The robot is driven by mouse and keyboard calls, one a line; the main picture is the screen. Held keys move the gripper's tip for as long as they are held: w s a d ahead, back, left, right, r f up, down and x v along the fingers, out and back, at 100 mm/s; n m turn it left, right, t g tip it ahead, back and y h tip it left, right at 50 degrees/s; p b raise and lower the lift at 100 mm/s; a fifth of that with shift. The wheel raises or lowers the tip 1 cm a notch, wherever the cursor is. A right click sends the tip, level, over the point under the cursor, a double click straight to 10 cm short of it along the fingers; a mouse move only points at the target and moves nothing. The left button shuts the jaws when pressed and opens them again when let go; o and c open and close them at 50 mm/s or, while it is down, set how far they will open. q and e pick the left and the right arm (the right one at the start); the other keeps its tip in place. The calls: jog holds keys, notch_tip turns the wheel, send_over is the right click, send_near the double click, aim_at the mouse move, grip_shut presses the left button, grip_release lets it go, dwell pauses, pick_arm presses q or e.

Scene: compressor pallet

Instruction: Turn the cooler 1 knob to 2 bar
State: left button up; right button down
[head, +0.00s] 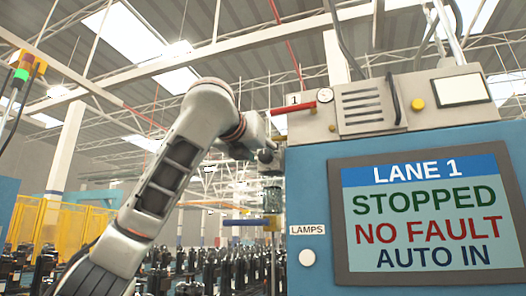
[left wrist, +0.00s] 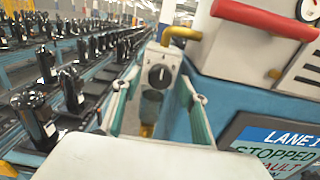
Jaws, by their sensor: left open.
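In the left wrist view, a dark round knob (left wrist: 160,76) with a light pointer mark sits on a pale grey housing (left wrist: 170,58). The scale around it is too small to read. My left gripper's two green-sided fingers (left wrist: 158,92) are open, one to each side of the knob in this picture; I see no contact. In the head view my left gripper (head: 268,158) is beside the left side of the blue cabinet, and the knob cannot be made out there. A round gauge (head: 325,95) stands on the cabinet's upper left, near a label "1".
A red handle (head: 291,111) and a yellow pipe (left wrist: 182,33) are close to the knob. A clear bowl (head: 272,200) and a blue handle (head: 250,222) hang below my gripper. The cabinet screen (head: 428,215) reads STOPPED, NO FAULT, AUTO IN. Conveyors with dark parts (left wrist: 72,90) run at left.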

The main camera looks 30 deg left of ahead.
pick_arm(q)
jog(key=shift+w+a, duration=0.1)
jog(key=shift+w, duration=0.3)
jog(key=c, duration=1.1)
